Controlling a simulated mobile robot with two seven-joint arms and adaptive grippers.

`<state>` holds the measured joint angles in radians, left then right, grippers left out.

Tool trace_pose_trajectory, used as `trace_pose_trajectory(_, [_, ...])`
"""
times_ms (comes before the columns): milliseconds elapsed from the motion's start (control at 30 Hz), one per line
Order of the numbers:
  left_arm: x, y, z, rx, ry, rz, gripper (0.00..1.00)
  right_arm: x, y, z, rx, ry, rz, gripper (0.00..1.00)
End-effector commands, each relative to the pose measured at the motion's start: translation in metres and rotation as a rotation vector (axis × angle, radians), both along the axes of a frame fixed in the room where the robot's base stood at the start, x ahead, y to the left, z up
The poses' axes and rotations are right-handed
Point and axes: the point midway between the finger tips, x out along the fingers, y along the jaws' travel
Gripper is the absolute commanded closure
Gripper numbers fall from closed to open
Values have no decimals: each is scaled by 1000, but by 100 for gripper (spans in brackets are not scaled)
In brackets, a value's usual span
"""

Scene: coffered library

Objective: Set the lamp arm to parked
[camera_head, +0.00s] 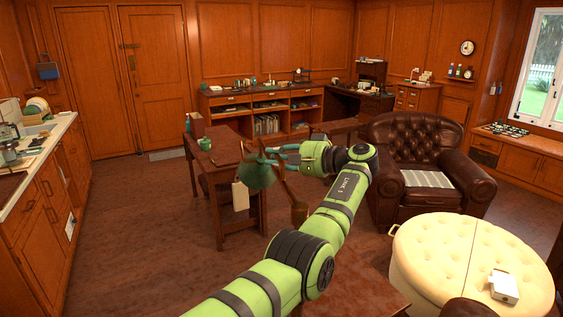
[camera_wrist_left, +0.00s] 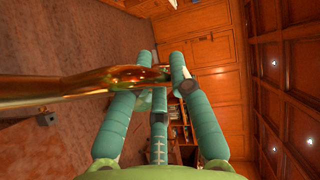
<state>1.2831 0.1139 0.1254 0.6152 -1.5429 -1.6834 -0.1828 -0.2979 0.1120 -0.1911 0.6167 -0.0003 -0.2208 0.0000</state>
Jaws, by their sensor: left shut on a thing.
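The lamp has a green shade (camera_head: 257,172) and a brass-brown arm (camera_head: 287,187). It stands between the wooden desk and my left arm in the head view. My left gripper (camera_head: 273,155) is just above and right of the shade, its teal fingers pointing left. In the left wrist view the shiny lamp arm (camera_wrist_left: 70,89) comes in from the left and reaches between the fingers of my left gripper (camera_wrist_left: 162,65), which are shut on it. The lamp's lower part is partly hidden by my arm. My right gripper is not in view.
A wooden desk (camera_head: 222,176) with a green mug (camera_head: 205,143) stands left of the lamp. A brown leather armchair (camera_head: 420,140) and a cream ottoman (camera_head: 440,240) stand to the right. The floor (camera_head: 140,220) at left is clear.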

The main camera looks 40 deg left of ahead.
Motion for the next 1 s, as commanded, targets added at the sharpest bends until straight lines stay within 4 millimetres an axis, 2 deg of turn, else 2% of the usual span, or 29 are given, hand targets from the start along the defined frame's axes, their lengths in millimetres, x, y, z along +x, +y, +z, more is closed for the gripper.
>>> trace_pose_trajectory(200, [-11,5,1,4,1,94,100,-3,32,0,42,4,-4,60])
trace_pose_trajectory(300, [-16,7,1,5,-1,125,100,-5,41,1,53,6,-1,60])
trace_pose_trajectory(700, [-28,11,2,9,-3,182,100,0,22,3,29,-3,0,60])
trace_pose_trajectory(1000, [-28,11,2,10,-4,184,100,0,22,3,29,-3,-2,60])
